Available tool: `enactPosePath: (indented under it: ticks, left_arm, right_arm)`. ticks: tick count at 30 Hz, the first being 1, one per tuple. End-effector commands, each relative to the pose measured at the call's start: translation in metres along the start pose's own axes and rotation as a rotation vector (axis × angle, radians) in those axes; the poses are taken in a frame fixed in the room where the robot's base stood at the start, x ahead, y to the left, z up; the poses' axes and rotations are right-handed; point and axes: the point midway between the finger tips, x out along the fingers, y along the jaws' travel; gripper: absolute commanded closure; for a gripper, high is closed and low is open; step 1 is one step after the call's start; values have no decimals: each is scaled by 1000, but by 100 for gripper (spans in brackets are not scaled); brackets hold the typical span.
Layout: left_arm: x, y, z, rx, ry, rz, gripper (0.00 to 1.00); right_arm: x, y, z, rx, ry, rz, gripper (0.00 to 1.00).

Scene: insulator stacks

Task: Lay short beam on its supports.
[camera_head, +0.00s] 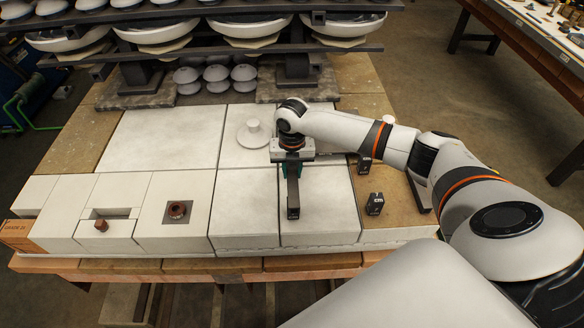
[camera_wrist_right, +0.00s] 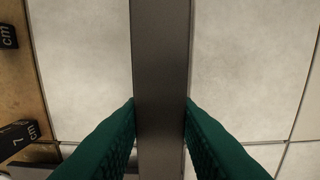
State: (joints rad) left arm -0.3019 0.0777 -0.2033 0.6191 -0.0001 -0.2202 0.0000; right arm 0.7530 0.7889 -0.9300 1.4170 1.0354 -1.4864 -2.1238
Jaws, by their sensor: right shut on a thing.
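My right gripper (camera_head: 292,160) is shut on a dark grey bar, the short beam (camera_head: 293,192), above the white slabs. The beam points toward the front of the table, and its near end carries a small white mark. In the right wrist view the beam (camera_wrist_right: 161,60) runs straight between the green fingers (camera_wrist_right: 160,120). Two small black blocks marked "cm", possibly the supports, stand right of the gripper: a near one (camera_head: 375,204) and a far one (camera_head: 365,164). They also show at the left of the wrist view (camera_wrist_right: 7,36). My left gripper is out of view.
A white disc with a knob (camera_head: 254,133) sits just left of the gripper. A rack of white bowls (camera_head: 160,35) stands behind, with grey caps (camera_head: 215,74) under it. Another dark bar (camera_head: 419,193) lies at right.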

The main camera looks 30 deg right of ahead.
Motion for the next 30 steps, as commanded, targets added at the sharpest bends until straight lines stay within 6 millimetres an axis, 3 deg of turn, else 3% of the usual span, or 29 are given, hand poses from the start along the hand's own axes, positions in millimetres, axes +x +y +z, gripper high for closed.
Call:
enactPosePath:
  ticks: [6, 7, 11, 22, 26, 30]
  left_arm:
    - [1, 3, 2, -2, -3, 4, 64]
    - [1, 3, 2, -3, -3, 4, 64]
    - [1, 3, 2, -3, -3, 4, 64]
    - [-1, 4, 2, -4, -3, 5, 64]
    - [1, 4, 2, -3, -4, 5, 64]
    - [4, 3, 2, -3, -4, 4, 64]
  right_arm:
    - [3, 0, 0, -1, 1, -1, 100]
    - [4, 0, 0, -1, 0, 0, 70]
    - [4, 0, 0, -1, 0, 0, 51]
    - [-4, 0, 0, -1, 2, -2, 51]
    - [-23, -1, -1, -1, 3, -4, 51]
    - [-54, -1, -1, -2, 4, -5, 51]
